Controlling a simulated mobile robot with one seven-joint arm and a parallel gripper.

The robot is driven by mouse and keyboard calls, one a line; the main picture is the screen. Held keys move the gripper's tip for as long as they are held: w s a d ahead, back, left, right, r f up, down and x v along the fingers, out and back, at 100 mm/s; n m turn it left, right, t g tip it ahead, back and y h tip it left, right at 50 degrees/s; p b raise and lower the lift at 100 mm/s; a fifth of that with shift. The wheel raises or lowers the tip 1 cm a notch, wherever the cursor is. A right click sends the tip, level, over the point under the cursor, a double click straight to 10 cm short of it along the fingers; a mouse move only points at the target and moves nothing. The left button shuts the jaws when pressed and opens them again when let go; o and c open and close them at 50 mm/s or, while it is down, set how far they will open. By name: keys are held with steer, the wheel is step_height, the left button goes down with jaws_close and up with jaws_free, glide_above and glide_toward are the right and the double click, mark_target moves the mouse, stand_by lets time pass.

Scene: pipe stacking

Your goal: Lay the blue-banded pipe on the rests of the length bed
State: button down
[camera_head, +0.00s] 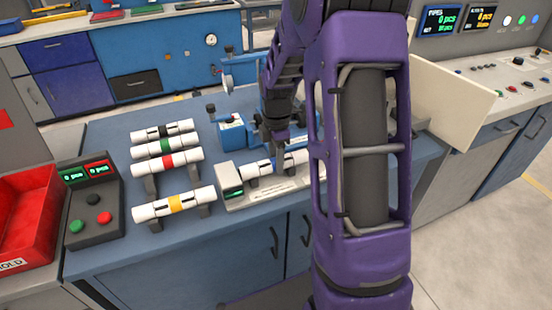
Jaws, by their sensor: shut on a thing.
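The blue-banded pipe (256,169) is white, with a blue band partly hidden by my gripper. It lies lengthwise along the length bed (246,203), a pale base with an end block at its left. The pipe's right end is hidden behind my purple arm. My gripper (277,162) points down and is shut on the pipe near its middle. The pipe is level with the bed's top or just above it; I cannot tell whether it touches the rests, which are mostly hidden.
Pipes with black (164,131), green (165,146), red (167,162) and yellow (174,204) bands lie on racks to the left. A button box (92,210) and red bin (25,215) stand further left. Blue equipment (232,132) stands behind the bed.

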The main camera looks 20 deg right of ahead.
steer(key=shift+f, duration=0.15)
steer(key=shift+c, duration=1.3)
jaws_free()
step_height(320, 180, up, 17)
steer(key=p, duration=0.2)
steer(key=shift+s+r+p, duration=0.2)
steer(key=shift+p, duration=0.15)
